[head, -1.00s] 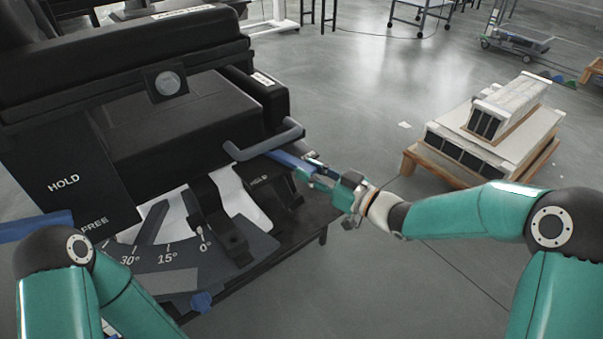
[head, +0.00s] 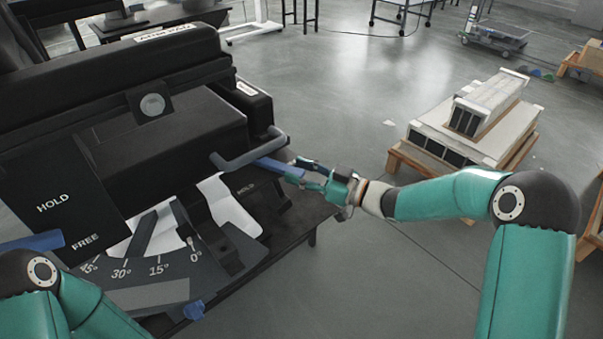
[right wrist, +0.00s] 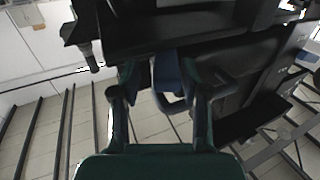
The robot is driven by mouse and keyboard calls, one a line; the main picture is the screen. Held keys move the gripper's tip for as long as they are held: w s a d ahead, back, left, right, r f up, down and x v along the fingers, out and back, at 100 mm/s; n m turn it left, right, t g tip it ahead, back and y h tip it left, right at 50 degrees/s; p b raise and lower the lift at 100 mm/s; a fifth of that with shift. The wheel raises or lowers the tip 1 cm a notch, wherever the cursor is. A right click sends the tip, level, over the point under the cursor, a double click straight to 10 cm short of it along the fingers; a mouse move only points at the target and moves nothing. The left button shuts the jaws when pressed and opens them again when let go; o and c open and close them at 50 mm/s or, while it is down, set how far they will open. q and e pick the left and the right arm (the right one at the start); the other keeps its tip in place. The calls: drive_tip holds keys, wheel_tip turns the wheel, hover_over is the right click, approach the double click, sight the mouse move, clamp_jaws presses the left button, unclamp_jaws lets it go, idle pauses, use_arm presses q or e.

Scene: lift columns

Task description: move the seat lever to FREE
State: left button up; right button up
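A blue lever (head: 268,165) sticks out at the right side of the black seat rig, beside a grey bent handle (head: 240,159) and above a small HOLD plate (head: 246,189). My right gripper (head: 290,172) is at its outer end, with fingers on both sides. In the right wrist view the blue lever (right wrist: 168,72) lies between the fingers, which look closed on it. A second blue bar (head: 32,242) shows at the left edge, near a black panel (head: 68,215) marked HOLD and FREE. My left arm shows at the lower left; its gripper is out of view.
An angle scale (head: 150,262) and a blue knob (head: 193,310) are at the rig's front. A pallet with grey-white boxes (head: 480,115) stands on the floor to the right. The floor between the rig and the pallet is clear.

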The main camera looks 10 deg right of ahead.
drive_tip(key=shift+s+f, duration=0.1)
drive_tip(key=shift+s, duration=0.05)
drive_tip(key=v, duration=1.2)
drive_tip(key=shift+a, duration=0.1)
idle(0.5)
